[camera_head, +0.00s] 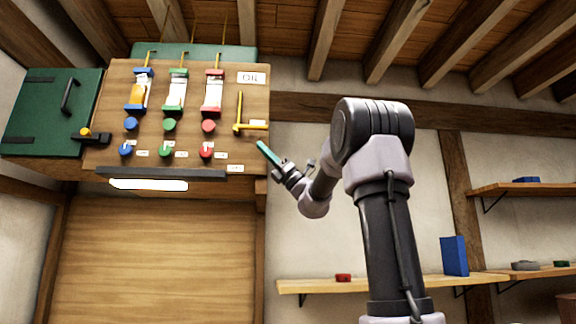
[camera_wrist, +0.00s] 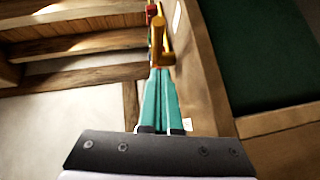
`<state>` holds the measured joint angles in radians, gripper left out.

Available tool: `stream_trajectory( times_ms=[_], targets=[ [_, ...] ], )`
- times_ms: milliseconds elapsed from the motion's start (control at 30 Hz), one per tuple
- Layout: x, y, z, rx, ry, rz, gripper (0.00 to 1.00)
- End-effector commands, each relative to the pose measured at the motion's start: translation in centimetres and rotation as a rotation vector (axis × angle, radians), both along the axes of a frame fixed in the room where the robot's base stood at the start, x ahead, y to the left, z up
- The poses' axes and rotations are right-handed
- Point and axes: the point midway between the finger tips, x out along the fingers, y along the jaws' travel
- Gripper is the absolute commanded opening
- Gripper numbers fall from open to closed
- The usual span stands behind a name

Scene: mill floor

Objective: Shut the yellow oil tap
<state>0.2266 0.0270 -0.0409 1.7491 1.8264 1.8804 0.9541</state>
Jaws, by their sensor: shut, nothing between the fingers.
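The yellow oil tap (camera_head: 239,113) is on the right side of the wooden panel, just under the white OIL label (camera_head: 251,77). It shows an upright bar and a level arm that reaches right to the panel's edge. My gripper (camera_head: 261,144), with teal fingers, is shut and empty a little below and to the right of the tap. In the wrist view, the shut fingertips (camera_wrist: 160,70) point at a yellow-orange part that looks like the tap (camera_wrist: 163,54), right at or just beyond the tips. I cannot tell whether they touch.
The panel (camera_head: 190,132) also carries blue, green and red valves (camera_head: 169,125) and small knobs. A green door (camera_head: 50,112) is at left, with a yellow knob (camera_head: 85,131) beside it. Shelves (camera_head: 310,286) with small items are at lower right.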

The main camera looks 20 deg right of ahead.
Motion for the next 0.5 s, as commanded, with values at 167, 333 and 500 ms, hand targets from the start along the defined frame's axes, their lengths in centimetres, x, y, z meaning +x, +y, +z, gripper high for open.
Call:
stream_trajectory(
  times_ms=[167,333,500],
  targets=[
    [-1.3,-2.5,-2.3,-0.001,0.001,-0.006,0.0],
    [-2.4,-4.5,-4.5,-0.001,0.002,-0.007,0.0],
    [-3.1,-5.8,-6.0,-0.001,0.002,-0.005,0.0]
  ],
)
